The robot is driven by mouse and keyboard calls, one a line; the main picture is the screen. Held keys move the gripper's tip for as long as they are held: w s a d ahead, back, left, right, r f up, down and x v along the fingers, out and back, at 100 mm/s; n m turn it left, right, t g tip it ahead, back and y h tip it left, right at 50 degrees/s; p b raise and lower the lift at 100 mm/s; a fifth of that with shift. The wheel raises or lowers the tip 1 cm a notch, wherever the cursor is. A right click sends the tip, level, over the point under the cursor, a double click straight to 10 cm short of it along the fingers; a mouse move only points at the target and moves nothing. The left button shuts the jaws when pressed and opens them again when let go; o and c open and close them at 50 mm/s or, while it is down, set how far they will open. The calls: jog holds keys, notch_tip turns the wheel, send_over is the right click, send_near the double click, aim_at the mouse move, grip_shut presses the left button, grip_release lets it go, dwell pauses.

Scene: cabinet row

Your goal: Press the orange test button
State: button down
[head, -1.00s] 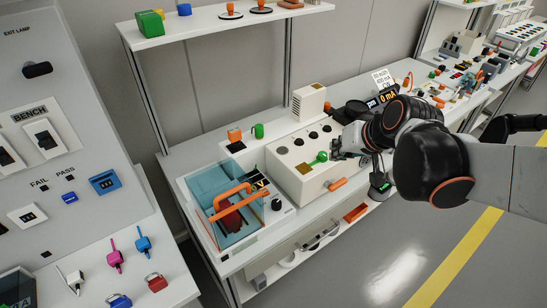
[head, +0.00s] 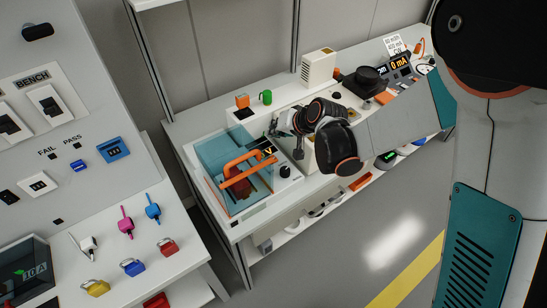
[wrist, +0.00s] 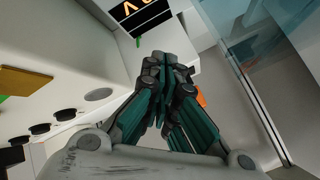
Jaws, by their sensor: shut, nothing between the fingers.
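My gripper (head: 276,127) is shut and empty. It is above the bench, between the clear-covered tester (head: 220,145) and the white box behind my wrist. In the wrist view its closed fingertips (wrist: 160,60) lie just below the tester's V display (wrist: 145,12). A small orange part (wrist: 201,96) shows partly hidden behind the fingers; I cannot tell whether it is the test button. In the head view the tester has a blue-tinted clear cover, an orange bar handle (head: 238,162) and a black knob (head: 285,171).
A row of black knobs (wrist: 65,114) is on the white box beside my gripper. The tester's clear cover (wrist: 240,60) rises close on the right in the wrist view. The grey floor (head: 390,235) in front is clear.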

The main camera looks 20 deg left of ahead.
aim_at(275, 158)
jog(key=shift+f, duration=0.15)
notch_tip(275, 158, down, 9)
jog(key=b, duration=0.6)
jog(key=shift+r, duration=0.2)
dwell(1.2)
jog(key=shift+f+b, duration=0.4)
jog(key=shift+b, duration=0.15)
jog(key=shift+f+b, duration=0.4)
jog(key=shift+b, duration=0.05)
dwell(0.4)
jog(key=shift+r, duration=0.1)
dwell(0.4)
jog(key=shift+r+p, duration=0.5)
jog(key=shift+r, duration=0.25)
jog(key=shift+r+p, duration=1.6)
jog(key=shift+r, duration=0.9)
